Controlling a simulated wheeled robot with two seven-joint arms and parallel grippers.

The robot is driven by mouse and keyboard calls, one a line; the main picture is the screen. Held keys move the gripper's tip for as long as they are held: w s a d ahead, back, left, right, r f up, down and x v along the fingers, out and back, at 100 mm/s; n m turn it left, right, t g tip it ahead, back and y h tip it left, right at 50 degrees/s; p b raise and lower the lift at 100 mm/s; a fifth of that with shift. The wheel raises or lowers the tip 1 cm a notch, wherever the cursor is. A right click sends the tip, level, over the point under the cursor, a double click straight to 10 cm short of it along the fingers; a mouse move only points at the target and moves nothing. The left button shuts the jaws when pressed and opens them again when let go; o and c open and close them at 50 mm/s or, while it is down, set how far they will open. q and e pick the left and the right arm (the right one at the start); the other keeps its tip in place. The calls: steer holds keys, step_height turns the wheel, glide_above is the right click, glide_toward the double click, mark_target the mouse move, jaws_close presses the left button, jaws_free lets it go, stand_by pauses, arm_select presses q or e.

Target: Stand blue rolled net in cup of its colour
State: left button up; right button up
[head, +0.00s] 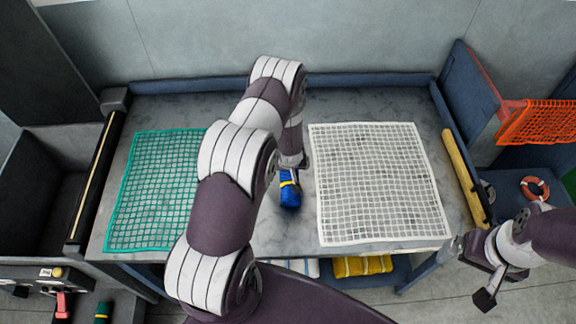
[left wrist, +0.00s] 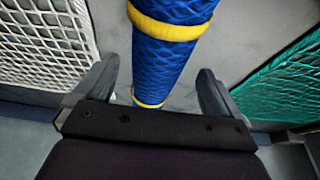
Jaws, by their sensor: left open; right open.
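The blue rolled net (head: 289,195), with yellow bands, is on the grey table (head: 270,238) between a green net and a white net. My left arm hides part of it in the head view. In the left wrist view the blue roll (left wrist: 170,62) runs between the fingers of my left gripper (left wrist: 158,76), which is open around it or just above it; I cannot tell if they touch. My right gripper (head: 471,273) is open and empty, off the table's right front corner. I see no blue cup in these views.
A flat green net (head: 155,190) lies left and a flat white net (head: 378,182) right on the table. A blue rim (head: 370,80) runs along the back. A yellow roll (head: 362,266) sits below the table. An orange net (head: 540,121) hangs at right.

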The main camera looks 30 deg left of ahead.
arm_select(q)
steer(key=x, duration=0.3)
steer(key=shift+w+d, duration=0.1)
steer(key=shift+w, duration=0.3)
steer(key=shift+s, duration=0.2)
steer(key=c, duration=0.5)
steer(key=shift+r, duration=0.1)
steer(key=c, duration=1.1)
